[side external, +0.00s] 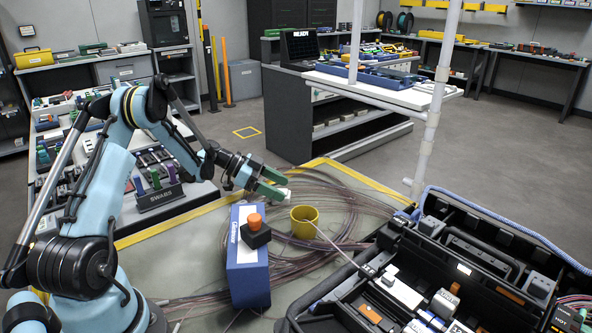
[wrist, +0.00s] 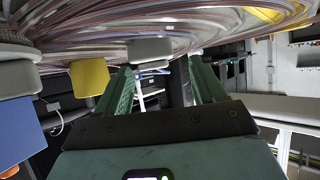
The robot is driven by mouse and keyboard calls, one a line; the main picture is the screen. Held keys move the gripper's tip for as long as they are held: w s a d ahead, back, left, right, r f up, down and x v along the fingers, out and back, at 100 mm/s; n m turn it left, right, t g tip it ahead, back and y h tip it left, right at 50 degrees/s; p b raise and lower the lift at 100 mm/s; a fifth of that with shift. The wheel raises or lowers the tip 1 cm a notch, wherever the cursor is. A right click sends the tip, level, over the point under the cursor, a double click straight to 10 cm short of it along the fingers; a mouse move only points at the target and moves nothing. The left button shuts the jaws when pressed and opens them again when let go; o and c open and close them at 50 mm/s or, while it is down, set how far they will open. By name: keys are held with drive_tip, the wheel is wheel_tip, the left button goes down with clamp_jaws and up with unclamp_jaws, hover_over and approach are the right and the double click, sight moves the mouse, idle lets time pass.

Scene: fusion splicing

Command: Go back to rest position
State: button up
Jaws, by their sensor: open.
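My gripper (side external: 277,183) is open, its two green fingers reaching out over the work mat (side external: 180,243) above the cable coil. In the wrist view my gripper (wrist: 160,66) has its fingers spread, with a gap between them. A small pale block (side external: 284,194) shows close to the fingertips. A pale grey block (wrist: 150,49) also appears near the tips in the wrist view; I cannot tell whether it touches a finger. My arm stretches in from the left, bent at the elbow.
Below my gripper stand a blue box (side external: 248,272) with an orange-topped black piece (side external: 255,231), and a yellow cup (side external: 304,222). A coil of cable (side external: 345,205) spreads behind them. An open black case (side external: 480,262) fills the lower right. A white post (side external: 436,105) rises behind.

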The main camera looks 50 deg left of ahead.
wheel_tip(320, 180, up, 4)
drive_tip(key=shift+f, duration=0.25)
drive_tip(key=s+d+r, duration=0.2)
drive_tip(key=d+r, duration=0.5)
drive_tip(key=d, duration=0.5)
drive_tip(key=w+d+f+m+g+h, duration=0.1)
drive_tip(key=w+d+m+g, duration=0.1)
drive_tip(key=d, duration=0.5)
drive_tip(key=w+d+f+m+g+h, duration=0.1)
drive_tip(key=w+d+m+g+h, duration=0.1)
drive_tip(key=d+m+g, duration=0.2)
drive_tip(key=shift+w+d+f+m, duration=0.25)
drive_tip(key=shift+d+f+m, duration=0.15)
drive_tip(key=shift+d, duration=1.25)
